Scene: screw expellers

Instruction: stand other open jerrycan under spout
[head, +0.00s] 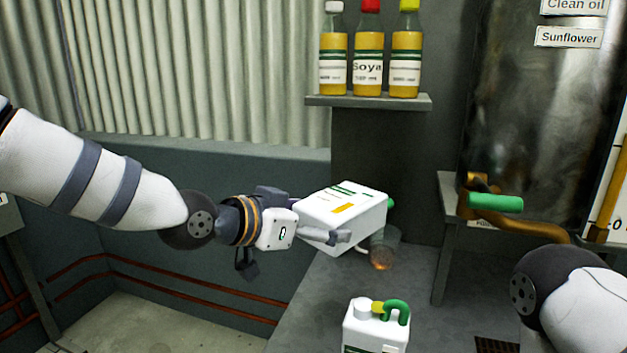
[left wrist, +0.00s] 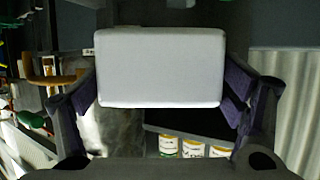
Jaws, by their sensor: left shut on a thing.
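My left gripper (head: 322,233) is shut on a white jerrycan (head: 345,212) with a green and yellow label. The can is tipped over, with a bit of green at its right end; its mouth is hidden. In the left wrist view the can's plain white face (left wrist: 160,68) lies between the finger pads. A second white jerrycan (head: 375,333) with a green handle stands upright at the bottom of the head view, cut off by the edge. The brass spout (head: 530,229) with a green lever (head: 495,202) comes from the steel tank (head: 520,110) at right. My right gripper is out of view.
A clear glass vessel (head: 384,247) with a little amber liquid stands on the grey bench (head: 310,305), just behind the held can. Three oil bottles (head: 370,55) stand on a shelf (head: 365,101) above. A dark grate (head: 495,344) lies at the lower right.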

